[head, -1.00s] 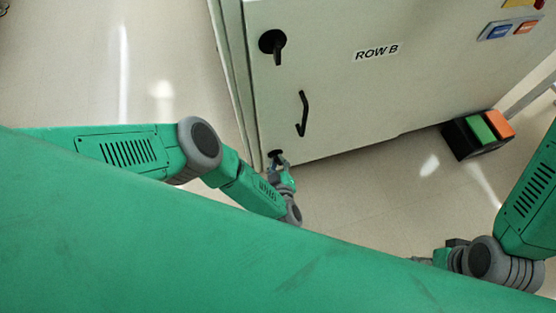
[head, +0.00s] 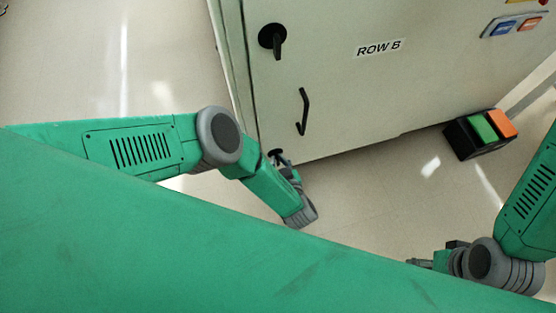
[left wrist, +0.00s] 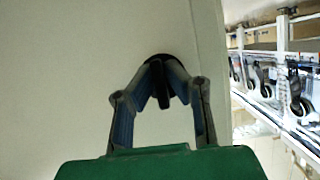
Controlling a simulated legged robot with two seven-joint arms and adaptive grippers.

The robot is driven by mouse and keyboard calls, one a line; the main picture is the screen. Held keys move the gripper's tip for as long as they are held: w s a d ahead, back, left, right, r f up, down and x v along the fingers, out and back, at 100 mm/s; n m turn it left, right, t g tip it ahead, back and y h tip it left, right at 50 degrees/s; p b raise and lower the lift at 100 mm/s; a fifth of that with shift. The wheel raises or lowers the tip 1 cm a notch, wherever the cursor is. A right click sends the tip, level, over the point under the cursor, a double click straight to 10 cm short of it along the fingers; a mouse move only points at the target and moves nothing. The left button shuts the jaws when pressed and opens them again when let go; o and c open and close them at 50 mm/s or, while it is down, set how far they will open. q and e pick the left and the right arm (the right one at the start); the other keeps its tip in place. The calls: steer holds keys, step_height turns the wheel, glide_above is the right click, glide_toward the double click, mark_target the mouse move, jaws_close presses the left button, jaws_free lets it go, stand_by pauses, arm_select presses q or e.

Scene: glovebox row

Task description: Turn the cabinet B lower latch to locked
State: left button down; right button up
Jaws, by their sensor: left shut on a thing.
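The cabinet marked ROW B (head: 350,85) has a lower latch (head: 275,154) near the bottom of its door edge, a dark knob on a round black base, mostly covered by my gripper. My left gripper (head: 283,162) is at this latch. In the left wrist view the fingers (left wrist: 160,90) close around the dark latch lever (left wrist: 162,100), with the black base (left wrist: 165,66) behind it. The lever's exact angle is hard to tell. My right gripper (head: 420,264) is at the lower right, away from the cabinet, small and partly hidden.
An upper latch (head: 273,41) and a black door handle (head: 302,112) sit above the lower latch. A black box with green and orange tops (head: 481,134) is on the floor to the right. In the wrist view, shelving (left wrist: 275,75) stands beyond the cabinet edge.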

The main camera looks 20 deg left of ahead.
arm_select(q)
steer(key=c, duration=1.6)
jaws_free()
steer(key=shift+c, duration=0.2)
steer(key=v, duration=0.7)
steer(key=shift+s+d, duration=0.15)
steer(key=shift+d, duration=0.1)
